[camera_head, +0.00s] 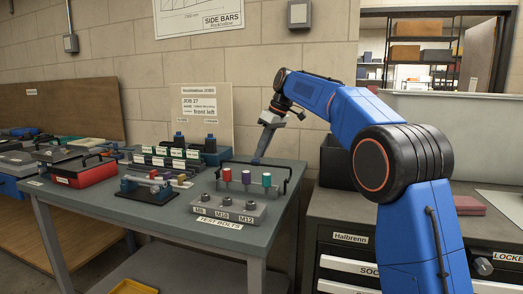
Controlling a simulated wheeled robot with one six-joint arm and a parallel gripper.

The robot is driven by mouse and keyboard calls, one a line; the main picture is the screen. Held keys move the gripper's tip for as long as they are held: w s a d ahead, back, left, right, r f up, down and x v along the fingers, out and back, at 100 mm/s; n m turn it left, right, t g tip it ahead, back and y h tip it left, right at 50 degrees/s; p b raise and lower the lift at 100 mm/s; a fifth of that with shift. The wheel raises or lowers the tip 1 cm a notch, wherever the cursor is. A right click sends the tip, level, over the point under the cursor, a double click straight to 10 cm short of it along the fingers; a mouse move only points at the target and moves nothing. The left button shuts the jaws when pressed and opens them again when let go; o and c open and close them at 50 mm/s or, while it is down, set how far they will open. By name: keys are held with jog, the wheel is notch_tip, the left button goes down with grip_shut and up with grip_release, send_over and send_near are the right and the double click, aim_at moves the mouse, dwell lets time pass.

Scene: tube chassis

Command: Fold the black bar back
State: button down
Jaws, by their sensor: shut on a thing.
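The bar passes behind the red (227,175), purple (246,178) and green (267,180) upright pieces. The block's front carries M8, M10 and M12 labels and bears bolt heads. My gripper (257,160) reaches down from the upper right, tilted, with its tips at the top of the bar, behind the coloured pieces. It is shut on the bar; the exact contact is small and hard to see.
A clamp-like fixture (147,189) stands left of the block. Labelled racks (165,158) and a job sign (207,117) stand behind. A red case (84,173) lies farther left. A drawer cabinet (340,215) with a dark bin stands at the right.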

jog(key=shift+w+d+f, duration=0.1)
jog(key=shift+w+f, duration=0.05)
jog(key=shift+f, duration=0.45)
jog(key=v, duration=1.8)
jog(key=shift+a+r, duration=0.3)
